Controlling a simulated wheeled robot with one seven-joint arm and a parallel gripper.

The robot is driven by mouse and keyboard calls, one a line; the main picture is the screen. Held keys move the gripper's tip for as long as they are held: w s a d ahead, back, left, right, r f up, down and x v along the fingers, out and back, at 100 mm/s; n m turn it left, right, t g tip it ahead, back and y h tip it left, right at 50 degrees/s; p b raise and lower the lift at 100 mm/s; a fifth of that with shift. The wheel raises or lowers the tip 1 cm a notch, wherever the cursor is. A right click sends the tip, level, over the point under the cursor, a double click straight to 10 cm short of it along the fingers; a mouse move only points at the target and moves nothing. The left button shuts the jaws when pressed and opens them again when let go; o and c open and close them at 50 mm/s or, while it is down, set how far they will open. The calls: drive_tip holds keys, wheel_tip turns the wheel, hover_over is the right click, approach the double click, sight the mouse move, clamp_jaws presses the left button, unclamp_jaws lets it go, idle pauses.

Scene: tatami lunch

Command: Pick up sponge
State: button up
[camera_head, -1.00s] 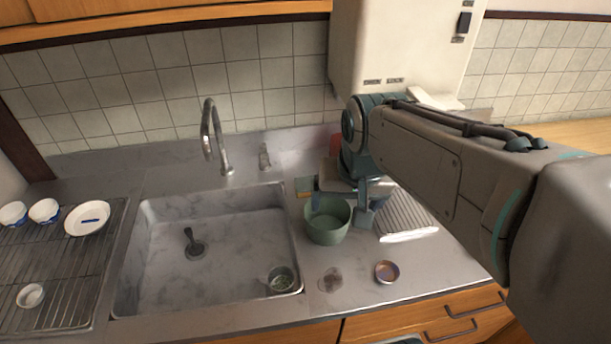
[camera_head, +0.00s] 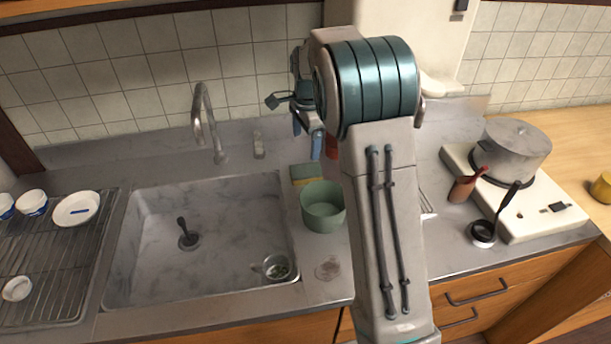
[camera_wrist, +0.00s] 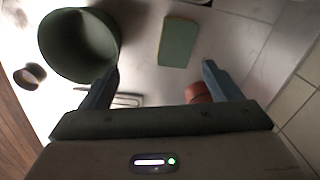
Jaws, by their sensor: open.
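The sponge (camera_head: 305,174) is green and yellow and lies on the counter just behind the green bowl (camera_head: 323,208), to the right of the sink. In the wrist view the sponge (camera_wrist: 178,42) lies flat, ahead of my gripper (camera_wrist: 160,72) and between the lines of its two fingers. The fingers are apart with nothing between them. In the head view my gripper (camera_head: 307,141) hangs above the back of the counter, behind the sponge and higher than it. The bowl (camera_wrist: 78,45) is to the left of the sponge in the wrist view.
A red object (camera_wrist: 198,93) is by the right finger in the wrist view, partly hidden. The faucet (camera_head: 205,125) and sink (camera_head: 200,235) are to the left. A pot (camera_head: 515,150) stands on a stove at the right. The tiled wall is close behind.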

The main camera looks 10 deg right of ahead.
sight(302, 170)
drive_tip(key=w+f+m, duration=0.1)
drive_tip(key=f, duration=0.1)
drive_tip(key=w+f+m, duration=0.1)
drive_tip(key=w+f, duration=0.1)
drive_tip(key=w+f+m, duration=0.1)
drive_tip(key=w+f, duration=0.1)
drive_tip(key=f, duration=0.1)
drive_tip(key=shift+w+a+f+g+b, duration=0.1)
drive_tip(key=shift+a+g+b, duration=0.2)
drive_tip(key=shift+a, duration=0.05)
drive_tip(key=f, duration=0.2)
drive_tip(key=f+p, duration=0.1)
drive_tip(key=f, duration=0.4)
drive_tip(key=shift+s+d+f+p, duration=0.15)
drive_tip(key=shift+s+d+p, duration=0.05)
drive_tip(key=shift+s+p, duration=0.2)
drive_tip(key=c, duration=1.2)
drive_tip(key=shift+o, duration=0.2)
wheel_tip(302, 170, up, 10)
drive_tip(key=b, duration=0.1)
drive_tip(key=shift+b, duration=0.3)
drive_tip(key=shift+o, duration=0.9)
drive_tip(key=shift+c, duration=0.2)
